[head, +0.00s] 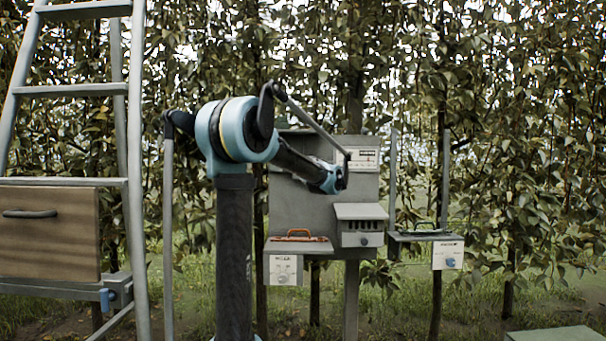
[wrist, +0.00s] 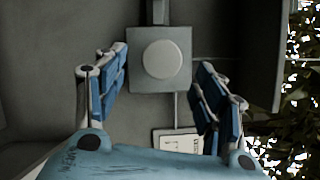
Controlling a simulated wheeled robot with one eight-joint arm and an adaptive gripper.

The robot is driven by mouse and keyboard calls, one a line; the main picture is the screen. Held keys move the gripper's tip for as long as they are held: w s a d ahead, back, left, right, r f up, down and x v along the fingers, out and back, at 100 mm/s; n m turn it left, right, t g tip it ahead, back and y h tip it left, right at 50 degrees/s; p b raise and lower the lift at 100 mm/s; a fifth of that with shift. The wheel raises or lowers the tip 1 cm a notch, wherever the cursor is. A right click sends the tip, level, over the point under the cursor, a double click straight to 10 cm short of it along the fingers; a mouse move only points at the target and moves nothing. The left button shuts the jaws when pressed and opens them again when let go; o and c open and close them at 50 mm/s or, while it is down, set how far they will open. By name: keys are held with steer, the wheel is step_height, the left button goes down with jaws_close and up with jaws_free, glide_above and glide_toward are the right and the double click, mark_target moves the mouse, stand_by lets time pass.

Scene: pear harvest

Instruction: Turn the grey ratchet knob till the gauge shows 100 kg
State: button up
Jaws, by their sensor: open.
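The grey ratchet knob (wrist: 163,59) is a round pale disc on a square grey plate in the upper middle of the wrist view. My gripper (wrist: 162,68) is open, its blue-padded fingers on either side of the knob in the picture; I see no contact. In the head view my gripper (head: 341,181) is in front of the grey board (head: 295,200), and the knob is not discernible there. A white panel (head: 367,157), perhaps the gauge, is partly behind my arm, its reading too small to tell. A white marked card (wrist: 176,141) lies below the knob in the wrist view, partly hidden.
Another shelf (head: 425,236) stands right. A ladder (head: 133,160) and wooden drawer (head: 45,230) are left. Trees stand behind.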

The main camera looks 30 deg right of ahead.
steer(key=s, duration=0.5)
steer(key=shift+a+f, duration=0.25)
steer(key=shift+a, duration=0.15)
steer(key=w+a+f+n+g+y, duration=0.1)
steer(key=a+f+n+g+y, duration=0.2)
steer(key=a, duration=0.7)
steer(key=a+f+n+g+y, duration=0.1)
steer(key=a+f+n+y, duration=0.15)
steer(key=a+f, duration=0.55)
steer(key=w+a+f+n+g+y, duration=0.15)
steer(key=a+n, duration=0.25)
steer(key=a, duration=0.9)
steer(key=s+a+f+n+g, duration=0.5)
steer(key=s+a+f, duration=0.55)
steer(key=a, duration=0.35)
steer(key=s+a+f+n+g+h, duration=0.2)
steer(key=s+f+n+g, duration=0.1)
steer(key=s+f, duration=0.7)
steer(key=s+a+f+n+g+h, duration=0.2)
steer(key=s+f+n, duration=0.3)
steer(key=s+f, duration=0.6)
steer(key=shift+s+a+f+g, duration=0.3)
steer(key=shift+s+a+g, duration=0.15)
steer(key=shift+s+a, duration=0.15)
